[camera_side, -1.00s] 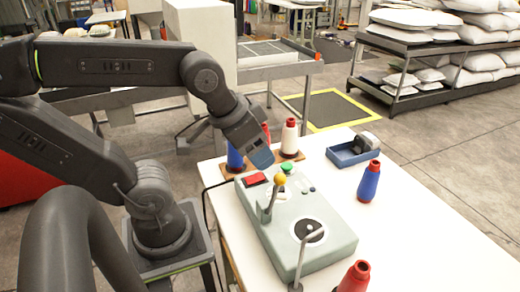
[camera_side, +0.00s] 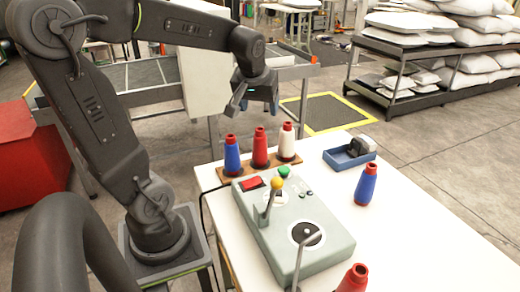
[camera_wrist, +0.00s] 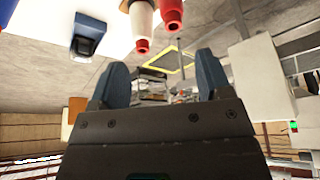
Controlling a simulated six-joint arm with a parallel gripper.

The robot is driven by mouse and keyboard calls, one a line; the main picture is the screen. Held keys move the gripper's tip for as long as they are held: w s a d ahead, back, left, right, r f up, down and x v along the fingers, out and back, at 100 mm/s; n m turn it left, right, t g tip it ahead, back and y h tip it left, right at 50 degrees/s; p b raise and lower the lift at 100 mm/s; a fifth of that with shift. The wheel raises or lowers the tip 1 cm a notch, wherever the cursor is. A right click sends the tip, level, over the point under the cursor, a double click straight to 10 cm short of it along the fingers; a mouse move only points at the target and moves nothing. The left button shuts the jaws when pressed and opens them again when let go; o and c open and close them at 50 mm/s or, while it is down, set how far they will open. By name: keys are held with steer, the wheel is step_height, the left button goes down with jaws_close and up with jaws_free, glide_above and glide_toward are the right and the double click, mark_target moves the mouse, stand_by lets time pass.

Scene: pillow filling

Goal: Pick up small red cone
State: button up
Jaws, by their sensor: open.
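One red cone (camera_side: 260,148) stands upright on a wooden board between a blue cone (camera_side: 232,154) and a white cone with a red top (camera_side: 287,142). Another red cone (camera_side: 354,279) is partly cut off at the bottom edge of the side view. My gripper (camera_side: 256,104) is open and empty, above and apart from the row of cones. In the wrist view its two blue fingers (camera_wrist: 163,82) are spread with nothing between them. A red cone (camera_wrist: 172,14) and the white cone (camera_wrist: 143,18) show at the top there, beyond the fingers.
A grey-green machine (camera_side: 290,235) with levers and buttons fills the table's middle. Another blue cone (camera_side: 366,184) stands to its right, near a blue tray (camera_side: 345,160) holding a grey object. The white table (camera_side: 430,250) is clear at right.

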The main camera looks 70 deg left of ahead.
mark_target(260, 129)
steer(key=shift+n, duration=0.6)
steer(key=a+f, duration=0.1)
steer(key=f, duration=0.1)
steer(key=w+a+f, duration=0.1)
steer(key=a+f, duration=0.1)
steer(key=f, duration=0.1)
steer(key=w+a+f, duration=0.1)
steer(key=a+f, duration=0.1)
steer(key=shift+f, duration=0.25)
steer(key=shift+x, duration=3.1)
steer(key=shift+a, duration=0.1)
steer(key=shift+r, duration=0.1)
steer(key=c, duration=1.1)
steer(key=shift+r, duration=0.15)
